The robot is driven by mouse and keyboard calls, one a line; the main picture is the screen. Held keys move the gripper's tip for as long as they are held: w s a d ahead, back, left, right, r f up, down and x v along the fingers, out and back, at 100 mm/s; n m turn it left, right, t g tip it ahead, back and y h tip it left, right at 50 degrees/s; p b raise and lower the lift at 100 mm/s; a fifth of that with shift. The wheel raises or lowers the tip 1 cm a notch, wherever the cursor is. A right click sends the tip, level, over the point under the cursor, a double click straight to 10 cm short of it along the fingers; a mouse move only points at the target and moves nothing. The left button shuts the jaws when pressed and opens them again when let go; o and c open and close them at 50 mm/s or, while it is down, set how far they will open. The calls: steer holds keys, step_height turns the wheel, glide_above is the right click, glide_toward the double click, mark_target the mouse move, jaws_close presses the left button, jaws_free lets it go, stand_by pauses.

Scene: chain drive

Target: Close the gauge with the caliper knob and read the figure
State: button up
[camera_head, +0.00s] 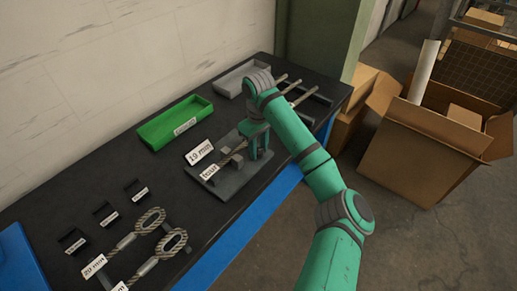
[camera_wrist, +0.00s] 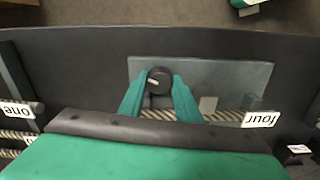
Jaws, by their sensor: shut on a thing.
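The gauge is a grey plate (camera_head: 228,188) on the dark bench, with small grey blocks on it; its plate (camera_wrist: 228,75) also shows in the wrist view. The caliper knob (camera_wrist: 159,80) is dark and round with a pale line across its top. My gripper (camera_wrist: 159,88) is shut on the knob, one teal finger on each side. In the head view my gripper (camera_head: 257,150) is over the plate's right part and hides the knob. A twisted strand (camera_wrist: 220,116) tagged "four" lies across the gauge by a grey block (camera_wrist: 208,104). A sign (camera_head: 199,152) behind the gauge seems to read "19 mm".
A green tray (camera_head: 172,124) and a grey tray (camera_head: 236,80) stand at the back of the bench. Strands with loops (camera_head: 150,218) and several small black holders (camera_head: 106,213) lie at the left. Cardboard boxes (camera_head: 415,150) stand on the floor at right.

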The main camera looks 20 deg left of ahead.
mark_target(258, 150)
steer(key=shift+r+m, duration=0.1)
steer(key=shift+m, duration=0.8)
steer(key=o, duration=1.1)
steer(key=shift+c, duration=0.2)
step_height(258, 150, up, 11)
